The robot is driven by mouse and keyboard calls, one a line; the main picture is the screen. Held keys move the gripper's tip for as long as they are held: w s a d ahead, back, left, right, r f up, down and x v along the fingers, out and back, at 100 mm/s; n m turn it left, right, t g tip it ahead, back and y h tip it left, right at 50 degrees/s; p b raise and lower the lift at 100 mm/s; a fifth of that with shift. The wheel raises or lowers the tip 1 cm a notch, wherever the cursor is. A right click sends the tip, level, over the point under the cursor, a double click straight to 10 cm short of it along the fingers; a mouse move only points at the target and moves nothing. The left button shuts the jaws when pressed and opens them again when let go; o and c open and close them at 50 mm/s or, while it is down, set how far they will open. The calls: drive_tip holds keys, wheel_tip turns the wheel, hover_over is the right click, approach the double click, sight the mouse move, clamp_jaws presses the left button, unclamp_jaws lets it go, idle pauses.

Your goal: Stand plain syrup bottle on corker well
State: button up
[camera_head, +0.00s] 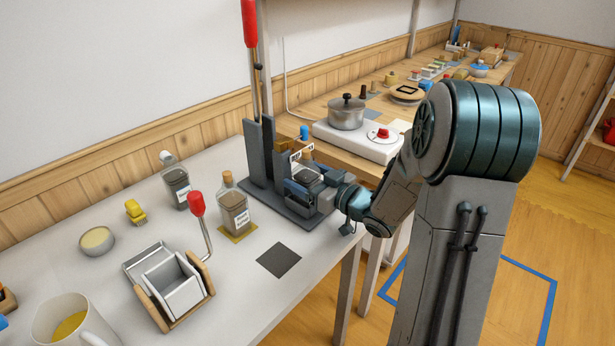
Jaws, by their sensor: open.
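The grey corker (257,155) stands on the white table, with a tall red-handled lever (250,25) raised at its back. My gripper (301,160) is open at the corker's front, low over its base. A squarish glass piece, perhaps a bottle, shows between or behind the fingers; I cannot tell whether it stands in the well, which my gripper hides. A corked, labelled bottle (235,210) stands upright on a yellow mat, left of the corker. A second labelled bottle (177,186) with a pale top stands further left. I cannot read which is plain syrup.
A dark square mat (279,260) lies bare near the table's front edge. A box press with a red-handled lever (170,285), a mug (72,322), a small bowl (97,241) and a yellow item (135,211) stand left. A pot (346,112) is on the back counter.

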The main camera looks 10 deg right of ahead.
idle(0.3)
drive_tip(key=shift+v, duration=4.05)
drive_tip(key=v, duration=1.3)
drive_tip(key=shift+s+d+p, duration=0.25)
drive_tip(key=shift+s+p, duration=0.05)
drive_tip(key=shift+p, duration=0.05)
drive_tip(key=shift+r, duration=0.1)
drive_tip(key=w+d+r+m+g+h+p, duration=0.3)
drive_tip(key=w+r+h+p, duration=0.35)
drive_tip(key=h, duration=0.65)
drive_tip(key=s+a+r+m+g+y+p, duration=0.1)
drive_tip(key=s+a+g, duration=0.3)
drive_tip(key=s+a, duration=0.4)
drive_tip(key=s+a+r+m+g+y+p, duration=0.1)
drive_tip(key=s+a+r+m+g+p, duration=0.2)
drive_tip(key=s+a, duration=0.5)
drive_tip(key=shift+r+g+p, duration=0.55)
drive_tip(key=shift+g, duration=0.35)
